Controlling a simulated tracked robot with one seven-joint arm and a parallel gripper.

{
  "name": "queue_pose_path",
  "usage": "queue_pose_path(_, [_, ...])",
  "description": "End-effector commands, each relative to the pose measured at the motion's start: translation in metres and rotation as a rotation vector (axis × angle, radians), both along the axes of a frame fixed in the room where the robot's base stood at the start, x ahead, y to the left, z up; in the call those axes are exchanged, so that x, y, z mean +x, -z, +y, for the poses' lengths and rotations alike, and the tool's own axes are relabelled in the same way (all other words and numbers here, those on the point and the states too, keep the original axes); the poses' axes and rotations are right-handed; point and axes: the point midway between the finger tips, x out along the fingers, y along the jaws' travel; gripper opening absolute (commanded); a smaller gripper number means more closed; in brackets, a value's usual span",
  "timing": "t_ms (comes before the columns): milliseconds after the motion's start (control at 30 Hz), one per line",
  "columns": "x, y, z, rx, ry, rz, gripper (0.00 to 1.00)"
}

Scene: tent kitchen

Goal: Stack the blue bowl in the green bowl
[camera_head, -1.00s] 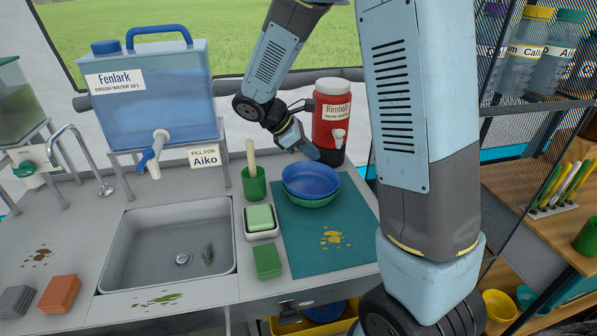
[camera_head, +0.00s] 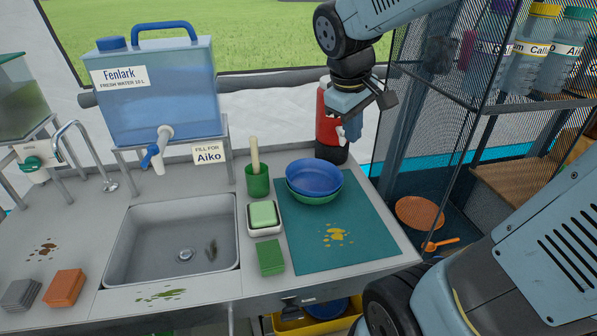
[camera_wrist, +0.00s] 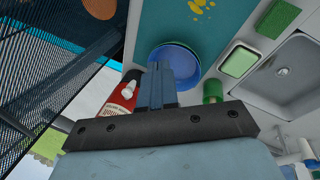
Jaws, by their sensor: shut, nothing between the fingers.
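The blue bowl (camera_head: 313,176) sits nested in the green bowl (camera_head: 318,199) on the teal mat (camera_head: 345,258); only the green bowl's rim and lower side show beneath it. In the wrist view the blue bowl (camera_wrist: 186,62) lies beyond my fingers, partly hidden by them. My gripper (camera_head: 352,130) is raised above and to the right of the bowls, in front of the red dispenser, apart from both bowls. In the wrist view its fingers (camera_wrist: 156,88) are together with nothing between them.
The red dispenser (camera_head: 327,115) stands behind the bowls, partly hidden by my gripper. A green cup with a brush (camera_head: 257,182) and a soap dish (camera_head: 264,218) stand left of the mat. The sink (camera_head: 172,245) is farther left. A mesh rack (camera_head: 440,110) rises at the right.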

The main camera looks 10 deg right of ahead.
Motion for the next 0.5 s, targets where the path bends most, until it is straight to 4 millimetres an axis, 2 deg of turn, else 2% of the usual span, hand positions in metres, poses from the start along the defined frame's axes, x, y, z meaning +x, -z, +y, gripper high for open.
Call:
queue_pose_path(200, [-0.023,-0.013,0.003,0.121,0.147,-0.102,0.00])
queue_pose_path(500, [-0.039,-0.023,0.019,0.301,0.355,-0.193,0.00])
